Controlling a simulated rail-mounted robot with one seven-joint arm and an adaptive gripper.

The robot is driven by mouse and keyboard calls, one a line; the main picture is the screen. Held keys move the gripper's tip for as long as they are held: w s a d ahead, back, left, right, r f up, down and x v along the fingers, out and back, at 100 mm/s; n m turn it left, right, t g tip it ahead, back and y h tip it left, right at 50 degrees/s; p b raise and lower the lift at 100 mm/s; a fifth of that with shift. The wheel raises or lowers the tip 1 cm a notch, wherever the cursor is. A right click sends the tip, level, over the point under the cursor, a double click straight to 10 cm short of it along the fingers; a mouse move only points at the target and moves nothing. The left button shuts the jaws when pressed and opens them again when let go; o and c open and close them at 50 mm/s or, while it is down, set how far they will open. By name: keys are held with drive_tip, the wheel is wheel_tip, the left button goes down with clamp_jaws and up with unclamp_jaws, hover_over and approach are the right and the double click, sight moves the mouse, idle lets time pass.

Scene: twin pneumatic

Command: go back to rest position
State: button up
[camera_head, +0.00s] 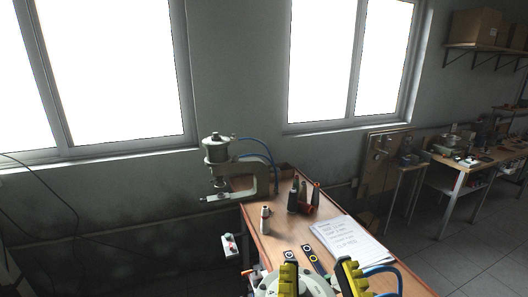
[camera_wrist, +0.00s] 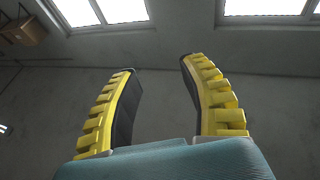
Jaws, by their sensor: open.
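My gripper (camera_head: 318,276) shows at the bottom of the head view, over the near part of the wooden table. Its two yellow ribbed fingers are spread apart with nothing between them. In the wrist view my gripper (camera_wrist: 158,80) is also open and empty. It faces the grey wall and the windows, and no object is close to its fingertips. The lower part of the gripper is cut off by the frame edge in the head view.
A pneumatic press (camera_head: 228,170) stands at the table's far left corner. Another workbench (camera_head: 470,160) stands at right.

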wheel_tip(320, 180, up, 18)
drive_tip(key=p, duration=1.7)
drive_tip(key=shift+s+a+r+t, duration=0.2)
drive_tip(key=shift+s+a+t, duration=0.1)
drive_tip(key=shift+s+a, duration=0.1)
